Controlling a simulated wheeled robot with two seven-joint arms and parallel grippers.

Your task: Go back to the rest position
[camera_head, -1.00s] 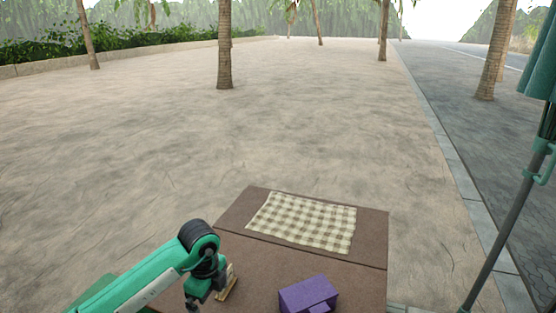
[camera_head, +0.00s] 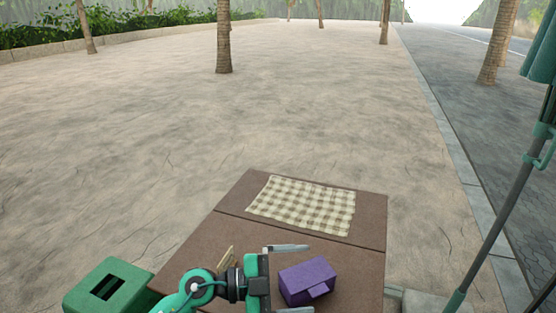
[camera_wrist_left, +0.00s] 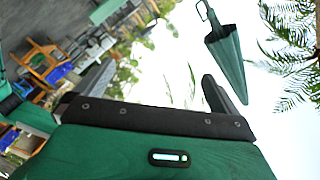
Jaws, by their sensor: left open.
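My left gripper (camera_head: 304,279) is at the bottom of the head view, over the near part of the brown table. It is open, its two fingers apart and pointing right, with nothing held. In the picture its fingers frame the purple box; the height between them cannot be told. In the left wrist view the left gripper (camera_wrist_left: 158,72) shows two dark fingers spread wide with only blurred background between them. My right gripper is not in view.
A purple box (camera_head: 307,281) stands on the brown table (camera_head: 370,215). A checkered cloth (camera_head: 302,207) lies at the table's far end. A small tan piece (camera_head: 227,258) shows beside my arm. A green box (camera_head: 108,287) stands left. A pole (camera_head: 500,220) rises at right.

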